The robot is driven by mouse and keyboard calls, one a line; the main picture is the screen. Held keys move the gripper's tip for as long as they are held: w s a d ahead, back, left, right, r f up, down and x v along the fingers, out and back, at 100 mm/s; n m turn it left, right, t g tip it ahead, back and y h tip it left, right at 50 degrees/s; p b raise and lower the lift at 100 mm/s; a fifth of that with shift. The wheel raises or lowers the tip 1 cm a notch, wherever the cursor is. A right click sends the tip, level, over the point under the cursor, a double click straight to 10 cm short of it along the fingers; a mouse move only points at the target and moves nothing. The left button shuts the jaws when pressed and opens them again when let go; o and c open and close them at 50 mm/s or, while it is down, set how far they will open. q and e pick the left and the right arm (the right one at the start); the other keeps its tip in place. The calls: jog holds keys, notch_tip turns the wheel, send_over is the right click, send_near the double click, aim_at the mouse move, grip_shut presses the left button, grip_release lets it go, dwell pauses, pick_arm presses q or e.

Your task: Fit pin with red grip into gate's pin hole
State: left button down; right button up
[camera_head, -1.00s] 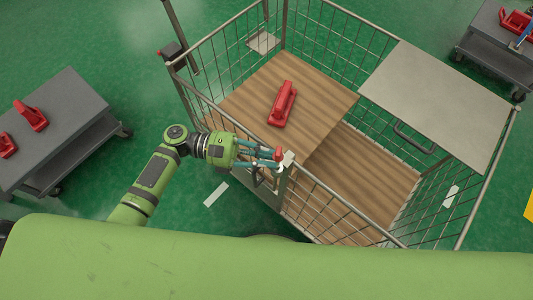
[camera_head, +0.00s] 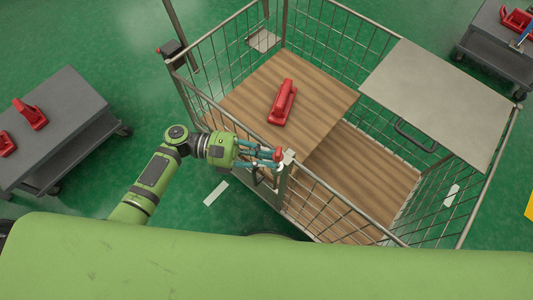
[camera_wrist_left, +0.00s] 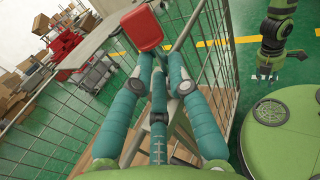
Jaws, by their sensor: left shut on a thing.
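The pin's red grip (camera_head: 278,154) is at the fingertips of my left gripper (camera_head: 270,157), beside the top corner of the cage cart's front gate post (camera_head: 284,185). My left gripper is shut on the pin. In the left wrist view the red grip (camera_wrist_left: 143,27) stands just beyond the fingertips (camera_wrist_left: 160,78). The pin's shaft and the pin hole cannot be made out, so I cannot tell whether the pin is in the hole. A gripper hanging from a green arm, seemingly my right gripper (camera_wrist_left: 266,73), shows small in the left wrist view; its jaws are unclear.
The wire cage cart has a wooden shelf (camera_head: 230,100) carrying a red tool (camera_head: 282,103). A grey panel (camera_head: 440,88) with a handle lies at the right. A grey trolley (camera_head: 60,125) with red items stands left, another trolley (camera_head: 490,50) at the upper right.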

pick_arm(q)
jog(key=shift+f, duration=0.4)
jog(key=c, duration=1.1)
grip_release()
jog(key=shift+s+f, duration=0.1)
jog(key=a, duration=0.4)
jog(key=w+a, duration=0.1)
jog(key=a, duration=0.7)
jog(key=shift+w+r, duration=0.25)
